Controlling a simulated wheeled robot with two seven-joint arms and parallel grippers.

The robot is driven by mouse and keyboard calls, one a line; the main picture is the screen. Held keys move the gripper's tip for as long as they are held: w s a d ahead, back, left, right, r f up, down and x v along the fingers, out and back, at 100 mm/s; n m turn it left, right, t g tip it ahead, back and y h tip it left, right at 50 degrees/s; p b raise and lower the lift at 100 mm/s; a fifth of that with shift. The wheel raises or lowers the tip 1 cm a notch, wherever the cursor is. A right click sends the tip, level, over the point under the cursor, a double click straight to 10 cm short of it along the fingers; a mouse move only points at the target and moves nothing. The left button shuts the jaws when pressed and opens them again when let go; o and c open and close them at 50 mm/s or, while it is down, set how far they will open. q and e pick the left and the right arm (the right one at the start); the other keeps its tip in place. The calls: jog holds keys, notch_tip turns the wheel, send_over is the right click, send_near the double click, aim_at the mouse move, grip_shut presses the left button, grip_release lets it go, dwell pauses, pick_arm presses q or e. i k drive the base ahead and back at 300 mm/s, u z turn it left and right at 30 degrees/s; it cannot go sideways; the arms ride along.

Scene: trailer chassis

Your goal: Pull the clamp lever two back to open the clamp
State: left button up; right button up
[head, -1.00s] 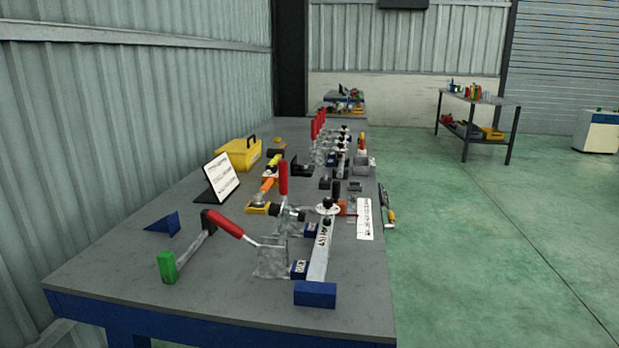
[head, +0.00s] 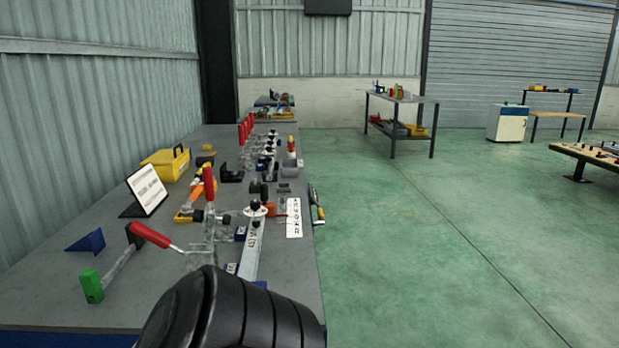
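A toggle clamp with a red lever (head: 150,235) is at the near end of the workbench; its lever slopes up to the left. Just behind it a second red lever (head: 208,182) stands upright. Both have clear or metallic bodies beside a grey bar (head: 252,248) with blue blocks. Farther back, several more red levers (head: 245,130) stand upright in a row. Labels are too small to tell which is lever two. A black ribbed part of my own arm covers the near end of the bench. Neither gripper shows.
The grey bench (head: 60,290) runs along the wall. Open green floor (head: 450,250) lies to the right.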

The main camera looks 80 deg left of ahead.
aim_at(208, 183)
jog(key=z, duration=0.05)
jog(key=k, duration=1)
jog(key=u, duration=1.75)
jog(key=i, duration=0.25)
jog(key=z, duration=0.05)
